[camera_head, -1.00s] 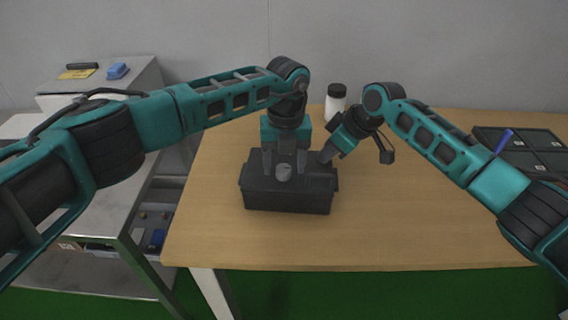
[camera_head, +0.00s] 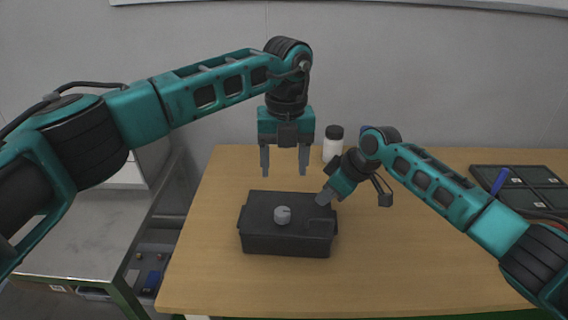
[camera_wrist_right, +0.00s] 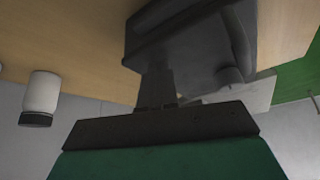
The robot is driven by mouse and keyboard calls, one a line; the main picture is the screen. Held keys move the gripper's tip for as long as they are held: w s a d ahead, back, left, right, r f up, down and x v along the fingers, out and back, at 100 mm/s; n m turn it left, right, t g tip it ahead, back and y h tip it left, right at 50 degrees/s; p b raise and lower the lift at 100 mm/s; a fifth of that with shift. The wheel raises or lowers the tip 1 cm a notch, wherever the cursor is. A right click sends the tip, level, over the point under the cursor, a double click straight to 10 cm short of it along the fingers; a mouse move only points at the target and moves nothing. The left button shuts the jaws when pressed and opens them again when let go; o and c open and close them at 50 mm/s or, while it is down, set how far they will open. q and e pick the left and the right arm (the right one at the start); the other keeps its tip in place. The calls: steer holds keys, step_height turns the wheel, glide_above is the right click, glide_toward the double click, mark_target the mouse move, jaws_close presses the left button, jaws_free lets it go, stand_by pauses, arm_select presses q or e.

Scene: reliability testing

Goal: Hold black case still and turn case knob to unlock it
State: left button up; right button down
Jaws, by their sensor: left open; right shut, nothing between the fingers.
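The black case (camera_head: 288,241) stands on the wooden table, with a round grey knob (camera_head: 282,215) on its lid. My left gripper (camera_head: 285,174) is open and empty, fingers pointing down, above and behind the case and apart from the knob. My right gripper (camera_head: 324,198) is shut with nothing between its fingers; its tips are at the right part of the case lid. Exact contact of the right fingertips is hard to tell.
A white bottle with a black lid (camera_head: 333,146) stands behind the case and also shows in the right wrist view (camera_wrist_right: 41,97). A dark tray (camera_head: 520,186) with a blue item (camera_head: 499,181) lies at the right. The table's front and left are clear.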

step_height(320, 180, up, 7)
steer(key=p, duration=0.7)
stand_by(0.3)
